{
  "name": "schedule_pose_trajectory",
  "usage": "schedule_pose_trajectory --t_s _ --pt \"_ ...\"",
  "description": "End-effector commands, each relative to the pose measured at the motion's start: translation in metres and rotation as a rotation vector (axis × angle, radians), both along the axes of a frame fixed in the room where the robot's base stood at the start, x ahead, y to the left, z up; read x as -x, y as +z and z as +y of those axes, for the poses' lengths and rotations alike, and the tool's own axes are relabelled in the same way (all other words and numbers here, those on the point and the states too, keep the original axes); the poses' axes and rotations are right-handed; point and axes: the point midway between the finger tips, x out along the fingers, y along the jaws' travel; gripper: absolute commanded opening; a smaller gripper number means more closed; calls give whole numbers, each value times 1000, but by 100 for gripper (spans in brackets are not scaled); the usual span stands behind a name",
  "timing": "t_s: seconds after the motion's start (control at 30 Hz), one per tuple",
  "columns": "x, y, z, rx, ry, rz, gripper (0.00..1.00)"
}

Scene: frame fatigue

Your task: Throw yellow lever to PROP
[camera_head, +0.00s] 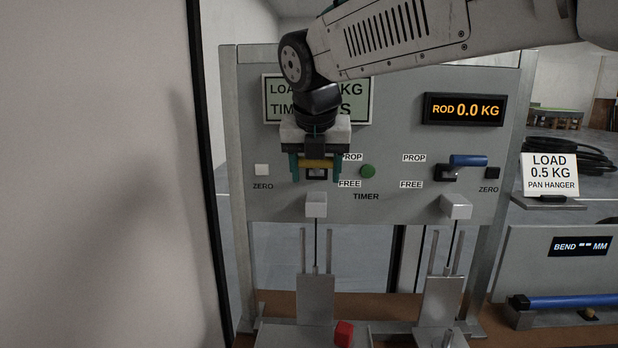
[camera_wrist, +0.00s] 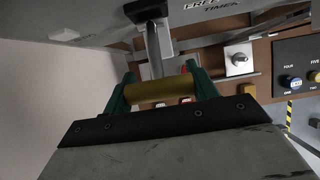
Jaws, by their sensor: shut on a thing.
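The yellow lever (camera_head: 317,162) is a short horizontal bar on the grey panel (camera_head: 400,200), at the left switch between the PROP label (camera_head: 352,157) and the FREE label (camera_head: 349,184). My gripper (camera_head: 315,170) is at it, with green fingers on both sides of the bar. In the wrist view, the yellow lever (camera_wrist: 160,94) lies between the fingers of my gripper (camera_wrist: 162,88), which is shut on it. My gripper hides part of the switch, so its exact setting is hard to tell.
A blue lever (camera_head: 468,161) sits at the right switch. A green button (camera_head: 368,171) and a white ZERO button (camera_head: 261,170) flank my gripper. Grey blocks (camera_head: 316,205) hang below. A red cube (camera_head: 344,333) lies low in front. A pale wall (camera_head: 100,180) fills the left.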

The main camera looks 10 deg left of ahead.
Motion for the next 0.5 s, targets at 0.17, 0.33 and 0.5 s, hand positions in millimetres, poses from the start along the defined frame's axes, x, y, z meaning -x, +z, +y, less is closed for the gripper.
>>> schedule_pose_trajectory --t_s 0.17,0.33,0.5 --pt "-1 5 1 8 1 69 17" --pt "-2 6 2 14 1 102 17" --pt "-2 7 1 15 1 112 17"
